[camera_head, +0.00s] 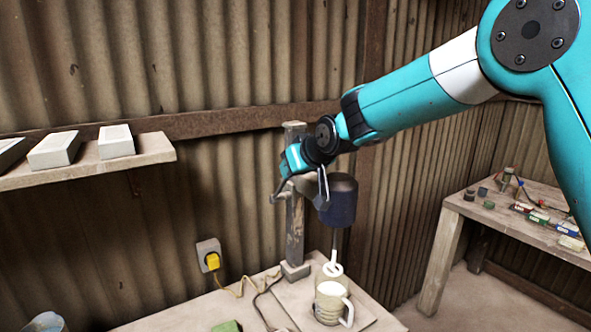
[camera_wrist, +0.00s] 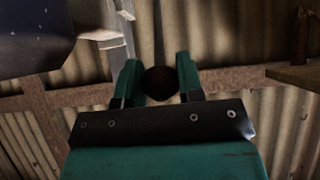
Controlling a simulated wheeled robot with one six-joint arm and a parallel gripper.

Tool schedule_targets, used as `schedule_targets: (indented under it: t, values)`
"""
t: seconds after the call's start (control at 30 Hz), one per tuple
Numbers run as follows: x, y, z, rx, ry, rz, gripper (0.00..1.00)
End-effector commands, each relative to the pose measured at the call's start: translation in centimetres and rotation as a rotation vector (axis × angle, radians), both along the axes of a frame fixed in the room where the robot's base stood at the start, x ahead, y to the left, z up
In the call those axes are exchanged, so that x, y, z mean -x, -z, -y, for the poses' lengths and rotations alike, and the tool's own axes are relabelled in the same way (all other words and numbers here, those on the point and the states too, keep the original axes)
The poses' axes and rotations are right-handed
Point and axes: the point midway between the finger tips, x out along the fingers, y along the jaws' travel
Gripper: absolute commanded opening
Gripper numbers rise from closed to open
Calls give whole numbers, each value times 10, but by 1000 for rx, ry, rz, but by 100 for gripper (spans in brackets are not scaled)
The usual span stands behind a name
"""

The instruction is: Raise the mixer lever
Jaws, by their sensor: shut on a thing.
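The mixer stands at the centre of the head view, with an upright post (camera_head: 294,240) and a dark blue motor head (camera_head: 340,202). A pale whisk (camera_head: 332,268) hangs from the head over a light mug (camera_head: 330,303). My gripper (camera_head: 283,176) is at the post's upper part, left of the motor head. In the wrist view, my gripper (camera_wrist: 158,74) has its two teal fingers either side of the lever's dark round knob (camera_wrist: 160,84), shut on it. The rest of the lever is mostly hidden by my gripper in the head view.
A wall shelf (camera_head: 150,152) with pale blocks (camera_head: 117,140) is at the left. A yellow plug (camera_head: 212,261) sits in a wall socket, its cord running onto the mixer's table (camera_head: 377,318). A side bench (camera_head: 540,236) with small items stands at the right.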

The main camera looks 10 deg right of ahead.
Motion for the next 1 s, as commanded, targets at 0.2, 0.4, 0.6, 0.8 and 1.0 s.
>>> schedule_targets:
  t: [0.2,0.4,0.6,0.8,1.0]
  values:
    - [-3,-10,1,-7,4,21,57]
    - [-2,-6,0,-4,2,13,57]
    - [6,-10,4,-4,2,13,57]
    - [36,-32,18,-6,2,16,57]
    - [74,-64,36,-6,5,18,57]
